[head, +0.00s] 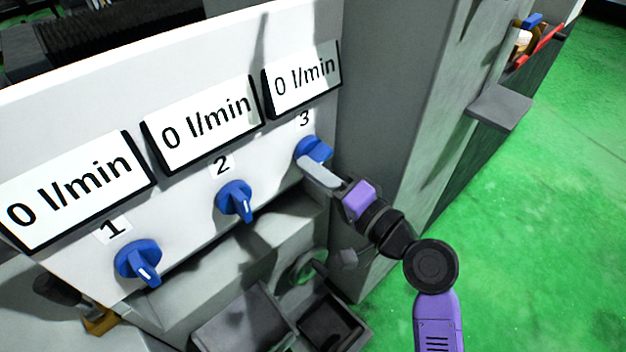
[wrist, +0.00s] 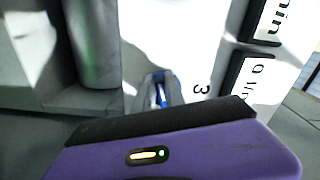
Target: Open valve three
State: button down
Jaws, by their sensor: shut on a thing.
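Valve three is a blue round knob (head: 313,150) below the label 3 on the white panel, at the panel's right side in the head view. The display above it reads 0 l/min. My gripper (head: 318,172) reaches it from the lower right and is shut on its handle. The fingers hide part of the knob. In the wrist view the blue handle (wrist: 161,94) shows between my grey fingers, beside the label 3.
Valve two (head: 235,200) and valve one (head: 138,262) are blue knobs to the left; their displays (head: 200,125) also read 0 l/min. A grey machine column (head: 385,120) stands close to the right of valve three. Open bins (head: 240,325) lie below. Green floor is free at right.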

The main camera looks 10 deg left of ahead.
jog(key=shift+w+d+f+n+b, duration=0.2)
jog(key=shift+w+f+n+b, duration=0.15)
jog(key=shift+n+b, duration=1.85)
jog(key=shift+w+d+f+n+b, duration=0.25)
jog(key=shift+f+n+b, duration=0.15)
jog(key=shift+n+b, duration=1.75)
jog(key=shift+w+d+f+n+b, duration=0.25)
jog(key=shift+f+n+b, duration=0.1)
jog(key=shift+n+b, duration=1.8)
jog(key=c, duration=1.4)
grip_release()
jog(key=shift+r, duration=0.1)
jog(key=v, duration=0.7)
jog(key=shift+s+d+p, duration=0.25)
jog(key=shift+d+p, duration=0.05)
jog(key=shift+p, duration=0.15)
